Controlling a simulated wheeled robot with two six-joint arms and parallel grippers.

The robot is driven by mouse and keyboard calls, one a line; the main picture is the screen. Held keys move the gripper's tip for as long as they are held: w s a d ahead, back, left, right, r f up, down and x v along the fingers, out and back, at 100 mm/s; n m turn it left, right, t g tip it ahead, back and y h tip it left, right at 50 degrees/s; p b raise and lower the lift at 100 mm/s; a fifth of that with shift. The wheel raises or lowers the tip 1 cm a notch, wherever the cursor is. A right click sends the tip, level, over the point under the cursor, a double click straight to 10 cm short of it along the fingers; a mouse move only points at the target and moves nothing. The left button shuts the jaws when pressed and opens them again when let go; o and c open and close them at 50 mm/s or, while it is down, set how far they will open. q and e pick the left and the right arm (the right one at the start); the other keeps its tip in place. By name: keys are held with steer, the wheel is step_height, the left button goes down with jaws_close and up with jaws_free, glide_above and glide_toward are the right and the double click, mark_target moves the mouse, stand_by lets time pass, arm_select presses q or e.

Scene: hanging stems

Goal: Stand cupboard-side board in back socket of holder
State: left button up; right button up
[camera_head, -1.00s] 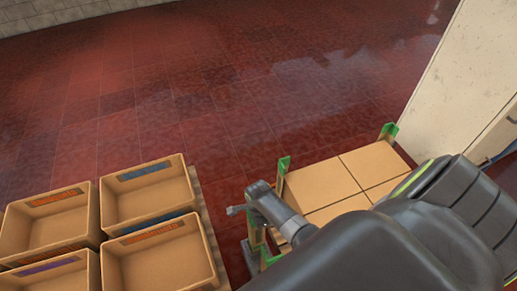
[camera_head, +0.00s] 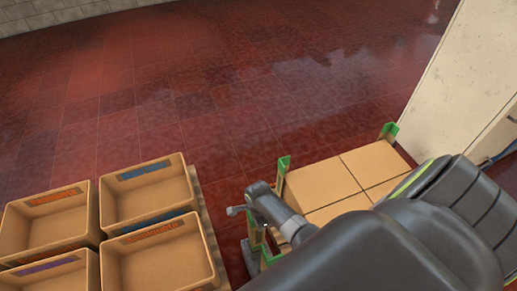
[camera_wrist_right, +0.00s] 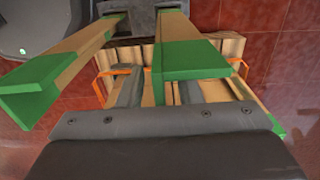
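In the head view, a green-ended board (camera_head: 283,166) stands at the back left corner of the carton stack, and the cupboard-side board (camera_head: 389,131) stands at its back right. In the wrist view, one green-tipped angle board (camera_wrist_right: 55,72) is at left and another (camera_wrist_right: 190,60) at centre; I cannot tell which ones these are. My right gripper (camera_wrist_right: 158,95) has its grey fingers apart, with the centre board's green end overlapping them. I cannot tell whether they touch it. My left gripper is out of view. I cannot make out the holder with certainty.
Cartons (camera_head: 322,184) are stacked under my right arm. Open bins (camera_head: 148,190) with coloured labels stand at left. A pale cupboard (camera_head: 452,75) is at right. The red tiled floor (camera_head: 200,90) behind is clear. Orange brackets (camera_wrist_right: 241,68) flank the fingers.

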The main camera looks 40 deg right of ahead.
step_height(320, 180, up, 18)
steer(key=p, duration=0.2)
steer(key=shift+f+p, duration=0.25)
steer(key=shift+p, duration=0.05)
stand_by(0.4)
